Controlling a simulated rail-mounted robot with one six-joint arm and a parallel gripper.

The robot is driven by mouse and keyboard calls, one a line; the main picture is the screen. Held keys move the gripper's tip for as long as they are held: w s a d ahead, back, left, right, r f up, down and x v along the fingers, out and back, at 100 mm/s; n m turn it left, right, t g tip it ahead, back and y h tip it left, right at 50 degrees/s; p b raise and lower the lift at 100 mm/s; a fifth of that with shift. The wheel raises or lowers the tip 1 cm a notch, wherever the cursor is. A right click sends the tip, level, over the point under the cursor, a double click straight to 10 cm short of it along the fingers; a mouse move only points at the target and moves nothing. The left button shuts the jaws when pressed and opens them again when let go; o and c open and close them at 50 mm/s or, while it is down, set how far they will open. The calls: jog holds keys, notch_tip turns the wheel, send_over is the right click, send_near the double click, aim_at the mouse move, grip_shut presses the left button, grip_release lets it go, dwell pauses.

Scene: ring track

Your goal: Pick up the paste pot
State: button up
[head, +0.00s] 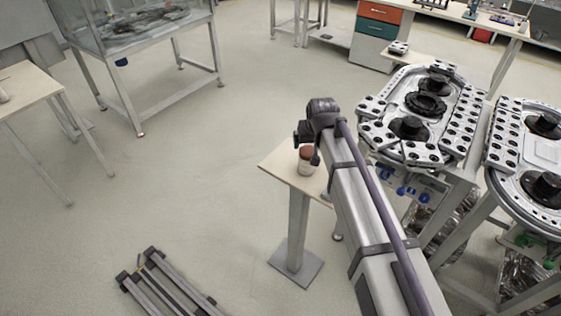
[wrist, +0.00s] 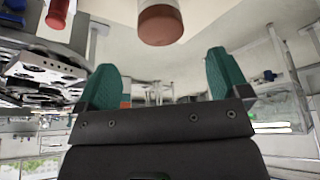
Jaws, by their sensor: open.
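The paste pot (head: 306,165) stands upright on a small pale pedestal table (head: 279,166). It has a whitish body and a reddish-brown lid. My arm's dark end hangs close above and beside it in the head view, partly hiding the pot and the tabletop. In the wrist view, which looks upside down, the pot (wrist: 160,22) shows at the top centre, lid towards my gripper and its base cut off by the frame. My gripper (wrist: 164,80) has two teal fingers, wide apart with nothing between them. The pot lies beyond the fingertips, roughly in line with the gap.
Grey track tables (head: 425,110) with black hubs stand right of the pedestal. A red cylinder (wrist: 57,12) shows at the wrist view's upper left. A glass-sided case (head: 140,20) and a wooden table (head: 30,85) stand left. The floor between is mostly clear.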

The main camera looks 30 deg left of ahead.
aim_at(308, 151)
jog(key=b+x, duration=0.1)
jog(key=x, duration=0.1)
jog(key=b+x, duration=0.1)
jog(key=b, duration=0.1)
jog(key=b+x, duration=0.1)
jog(key=x, duration=0.1)
jog(key=shift+d+f+b, duration=0.2)
jog(key=shift+f+b, duration=0.15)
jog(key=shift+b, duration=0.05)
jog(key=shift+w+a+f, duration=0.1)
jog(key=shift+w+f, duration=0.05)
jog(key=shift+f, duration=0.05)
jog(key=shift+r, duration=0.15)
jog(key=b+x, duration=0.5)
jog(key=shift+a+f, duration=0.15)
jog(key=shift+f, duration=0.05)
jog(key=shift+r, duration=0.25)
jog(key=shift+c, duration=0.2)
jog(key=c, duration=1.1)
notch_tip(308, 151, up, 10)
jog(key=p, duration=1)
jog(key=shift+r+p, duration=0.2)
jog(key=shift+p, duration=0.2)
